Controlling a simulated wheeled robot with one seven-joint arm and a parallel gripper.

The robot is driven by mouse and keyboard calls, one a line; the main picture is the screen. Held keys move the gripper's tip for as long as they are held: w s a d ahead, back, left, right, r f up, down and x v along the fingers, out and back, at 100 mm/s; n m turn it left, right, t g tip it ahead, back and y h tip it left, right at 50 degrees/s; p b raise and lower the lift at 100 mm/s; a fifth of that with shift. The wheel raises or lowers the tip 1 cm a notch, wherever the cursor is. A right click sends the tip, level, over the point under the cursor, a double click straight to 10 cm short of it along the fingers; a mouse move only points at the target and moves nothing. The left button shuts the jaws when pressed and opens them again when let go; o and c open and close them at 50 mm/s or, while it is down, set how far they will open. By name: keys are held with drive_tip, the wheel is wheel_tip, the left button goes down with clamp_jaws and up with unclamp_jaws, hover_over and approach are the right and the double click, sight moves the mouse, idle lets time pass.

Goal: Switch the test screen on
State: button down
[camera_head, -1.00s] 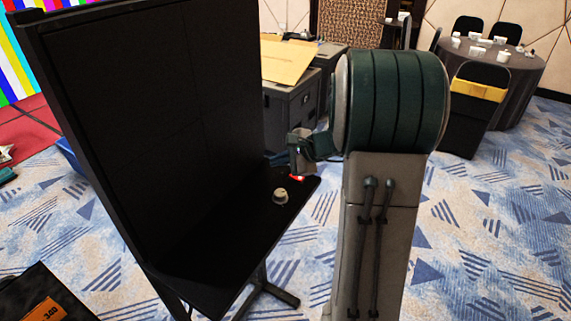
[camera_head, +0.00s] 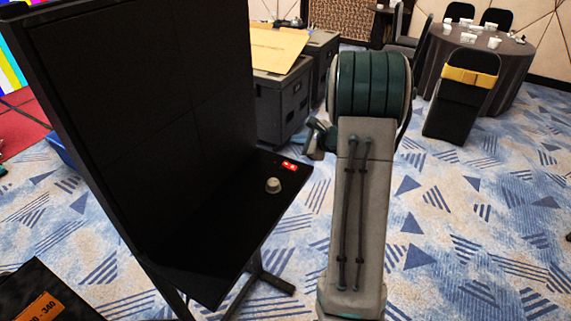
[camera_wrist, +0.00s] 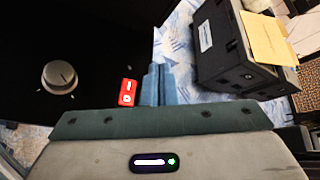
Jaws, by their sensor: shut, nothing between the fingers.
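The tall black screen (camera_head: 150,110) stands at left in the head view and is dark. A black shelf (camera_head: 215,250) juts from its foot. On the shelf's far end is a red rocker switch (camera_head: 289,165) with white marks; it also shows in the wrist view (camera_wrist: 127,92). A grey round knob (camera_head: 273,185) sits near it and shows in the wrist view (camera_wrist: 60,76). My gripper (camera_wrist: 158,84) is shut and empty, its fingers just right of the switch in the wrist view. In the head view my gripper (camera_head: 312,135) is partly hidden, beyond the shelf's right edge.
Dark grey cases (camera_head: 270,105) with a cardboard sheet (camera_head: 268,47) on top stand behind the shelf. A round table (camera_head: 475,65) with chairs is at the back right. A black box (camera_head: 40,295) is at the lower left. The patterned carpet at right is clear.

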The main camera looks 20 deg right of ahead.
drive_tip(key=b, duration=0.4)
hover_over(290, 167)
drive_tip(key=f, duration=0.6)
drive_tip(key=shift+s+d+f, duration=0.25)
drive_tip(key=shift+d+f, duration=0.05)
drive_tip(key=shift+f, duration=0.1)
drive_tip(key=shift+w+a+f+b, duration=0.15)
drive_tip(key=shift+w+f+b, duration=0.05)
drive_tip(key=shift+f+b, duration=0.4)
drive_tip(key=shift+f+b, duration=0.1)
drive_tip(key=shift+b, duration=0.3)
idle(0.4)
drive_tip(key=shift+a+f+b, duration=0.1)
drive_tip(key=shift+f+b, duration=0.1)
drive_tip(key=shift+b, duration=0.25)
drive_tip(key=shift+w+a+f+b, duration=0.1)
drive_tip(key=shift+f+b, duration=0.25)
drive_tip(key=shift+b, duration=0.15)
idle(0.5)
drive_tip(key=shift+r, duration=0.2)
drive_tip(key=shift+s+d+r, duration=0.2)
drive_tip(key=shift+r, duration=0.4)
